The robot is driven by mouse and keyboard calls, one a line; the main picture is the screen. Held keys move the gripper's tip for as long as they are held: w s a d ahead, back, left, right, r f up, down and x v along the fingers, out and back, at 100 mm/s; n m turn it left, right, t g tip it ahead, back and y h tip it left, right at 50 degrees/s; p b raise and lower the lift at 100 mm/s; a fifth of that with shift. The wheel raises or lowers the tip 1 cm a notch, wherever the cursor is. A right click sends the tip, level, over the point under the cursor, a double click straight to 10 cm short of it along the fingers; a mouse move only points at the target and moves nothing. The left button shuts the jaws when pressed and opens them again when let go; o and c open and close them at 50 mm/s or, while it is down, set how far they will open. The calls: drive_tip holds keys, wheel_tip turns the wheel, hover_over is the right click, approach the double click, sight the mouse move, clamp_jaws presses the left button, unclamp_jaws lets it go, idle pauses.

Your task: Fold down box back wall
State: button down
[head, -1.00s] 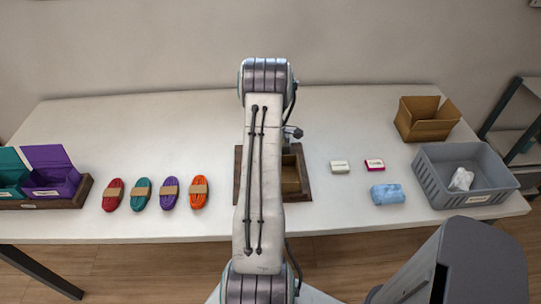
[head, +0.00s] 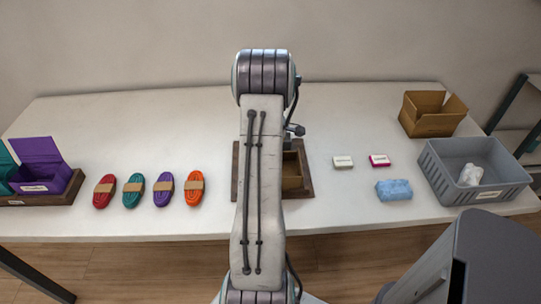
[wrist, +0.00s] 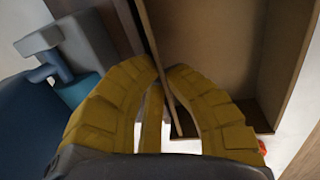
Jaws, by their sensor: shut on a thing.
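The brown cardboard box (head: 292,172) sits in a dark wooden tray (head: 306,186) in the middle of the table. My arm hides its left part in the head view. In the wrist view the box's inside (wrist: 215,40) fills the upper right, with a thin wall panel (wrist: 158,50) along its left side. My gripper (wrist: 165,78) has its yellow fingers on either side of that thin panel, shut on its edge. I cannot tell how far the panel leans. The gripper itself is hidden behind my arm in the head view.
Several cord bundles (head: 163,189) lie left of the tray, beside a purple box (head: 40,165). On the right are a white block (head: 343,162), a red-edged block (head: 380,160), a blue cloth pack (head: 394,190), a grey bin (head: 460,190) and another cardboard box (head: 420,122). The back is clear.

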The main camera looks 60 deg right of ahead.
drive_tip(key=c, duration=1.2)
unclamp_jaws()
drive_tip(key=shift+c, duration=0.2)
wheel_tip(320, 180, up, 12)
drive_tip(key=a, duration=0.1)
drive_tip(key=shift+s+a, duration=0.25)
drive_tip(key=shift+s, duration=0.1)
drive_tip(key=shift+c, duration=0.3)
